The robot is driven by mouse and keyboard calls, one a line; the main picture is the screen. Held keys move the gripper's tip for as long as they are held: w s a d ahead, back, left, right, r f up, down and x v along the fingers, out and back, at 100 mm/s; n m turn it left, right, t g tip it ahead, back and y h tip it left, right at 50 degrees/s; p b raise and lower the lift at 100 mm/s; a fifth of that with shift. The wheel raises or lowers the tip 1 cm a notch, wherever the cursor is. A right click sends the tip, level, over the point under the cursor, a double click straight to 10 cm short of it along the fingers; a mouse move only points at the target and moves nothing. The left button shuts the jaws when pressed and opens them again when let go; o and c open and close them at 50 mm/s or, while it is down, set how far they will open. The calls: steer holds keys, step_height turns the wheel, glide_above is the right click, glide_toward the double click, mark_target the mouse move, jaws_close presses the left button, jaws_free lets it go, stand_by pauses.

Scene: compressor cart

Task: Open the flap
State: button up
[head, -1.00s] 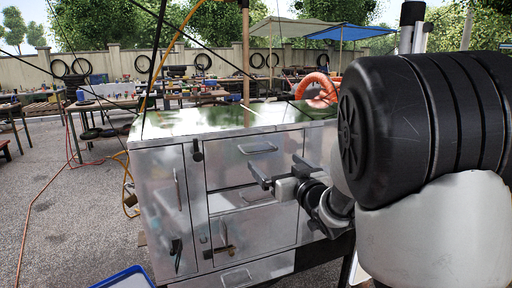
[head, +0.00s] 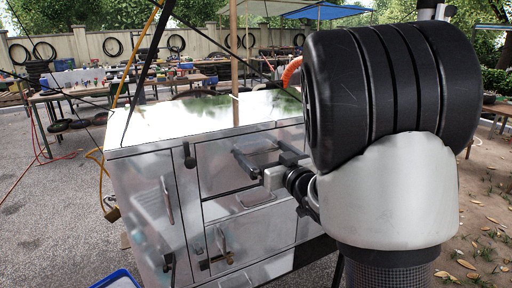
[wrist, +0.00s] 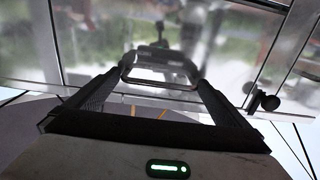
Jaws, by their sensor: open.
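The shiny metal cart (head: 140,205) has an upper middle panel (head: 215,180), which appears to be the flap; it is shut flush with the front. In the wrist view, a pale bar handle (wrist: 160,84) shows between the two fingertips of my gripper (wrist: 162,76). The fingers stand on either side of it, and I cannot tell whether they touch it.
A black latch (head: 189,155) sits at the panel's upper left. A narrow left door with a tall handle (head: 167,200) and a lower panel with a handle (head: 223,246) are shut. A blue-rimmed tray (head: 118,279) lies at the front left. Gravel left of the cart is open.

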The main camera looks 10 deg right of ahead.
steer(key=shift+w, duration=0.25)
steer(key=c, duration=1.2)
